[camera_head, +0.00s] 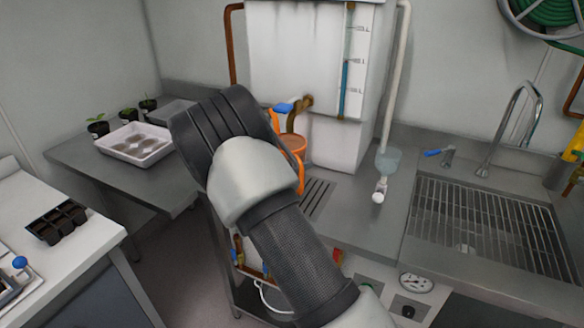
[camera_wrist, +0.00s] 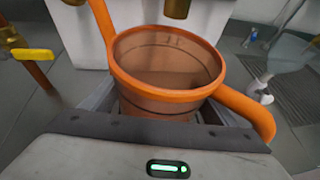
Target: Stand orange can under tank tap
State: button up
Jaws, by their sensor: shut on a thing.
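The orange can (camera_head: 294,146) is mostly hidden behind my arm in the head view, just below the brass tank tap (camera_head: 297,106) with its blue lever. In the wrist view the can (camera_wrist: 166,60) shows its open rim, an orange spout rising at the left and a handle at the right. My gripper (camera_wrist: 165,112) is shut on the can's near side. The can looks about upright, and its inside looks empty. The tap's brass outlet (camera_wrist: 176,8) is just beyond and above the rim. The white tank (camera_head: 300,50) stands behind. Whether the can's base touches the surface is hidden.
A slotted drain (camera_head: 317,196) lies in the bench below the tap. A white pipe with a clear funnel (camera_head: 387,162) stands to the right, before a grated sink (camera_head: 487,230). A brass valve with a yellow lever (camera_wrist: 33,55) is close at the left. A white tray (camera_head: 133,143) and potted seedlings sit farther left.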

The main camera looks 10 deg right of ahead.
aim_at(283, 152)
jog(key=shift+w+d, duration=0.25)
jog(key=shift+d, duration=0.05)
jog(key=shift+w+d+f, duration=0.1)
jog(key=shift+w+f, duration=0.05)
jog(key=shift+f, duration=1.55)
jog(key=shift+f, duration=0.15)
jog(key=o, duration=1.3)
jog(key=shift+c, duration=0.2)
jog(key=shift+a+r, duration=0.2)
jog(key=shift+r, duration=0.05)
jog(key=v, duration=1.1)
jog(key=shift+s, duration=0.35)
